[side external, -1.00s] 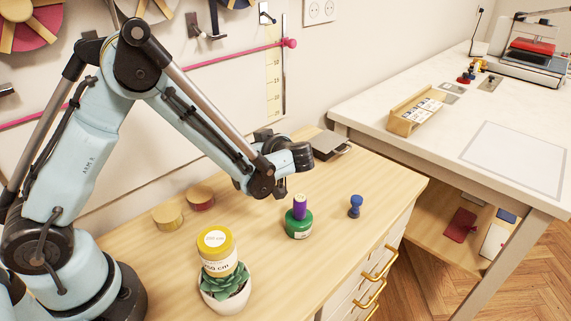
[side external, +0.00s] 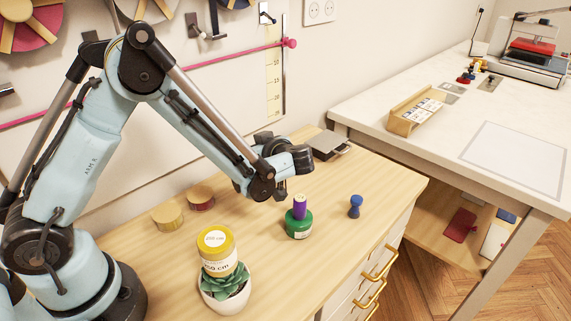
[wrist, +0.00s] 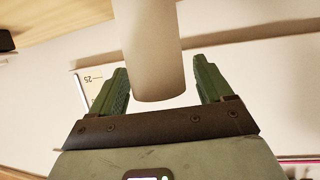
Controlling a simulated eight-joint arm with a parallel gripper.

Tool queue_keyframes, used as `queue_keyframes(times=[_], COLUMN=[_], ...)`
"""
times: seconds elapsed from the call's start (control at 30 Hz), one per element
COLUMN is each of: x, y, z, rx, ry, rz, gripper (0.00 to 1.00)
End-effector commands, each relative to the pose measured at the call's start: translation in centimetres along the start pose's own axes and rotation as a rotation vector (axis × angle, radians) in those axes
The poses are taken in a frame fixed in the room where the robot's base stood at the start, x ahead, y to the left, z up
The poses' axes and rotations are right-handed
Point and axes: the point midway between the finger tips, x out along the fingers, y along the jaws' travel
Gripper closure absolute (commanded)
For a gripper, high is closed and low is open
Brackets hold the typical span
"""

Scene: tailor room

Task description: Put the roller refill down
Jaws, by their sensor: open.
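My gripper (wrist: 162,88) is open in the wrist view, with one green finger on each side of a pale, plain cylinder, likely the roller refill (wrist: 154,50). A gap shows between the cylinder and each finger. Its far end runs out of the top of the picture, so I cannot tell what it rests on. In the side external view my wrist is over the back of the wooden bench (side external: 325,185); the fingers and the pale cylinder are hidden or not clear there.
A purple-handled green piece (side external: 299,224) and a blue stamp-like piece (side external: 355,207) stand on the bench. A yellow-topped tub (side external: 216,252) is at a succulent pot (side external: 226,290). Two round tins (side external: 168,216) sit behind. A grey flat device (side external: 320,143) lies at the far end.

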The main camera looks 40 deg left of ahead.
Motion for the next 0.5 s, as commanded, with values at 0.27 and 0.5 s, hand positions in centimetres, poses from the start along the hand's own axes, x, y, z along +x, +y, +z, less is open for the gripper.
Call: queue_keyframes(times=[0.27,0.5], x=[-3.5,-4.8], y=[0.0,0.0], z=[-1.2,-4.5], rx=[0.002,0.002], ry=[0.000,0.000], rz=[-0.001,0.000], gripper=[0.20,0.20])
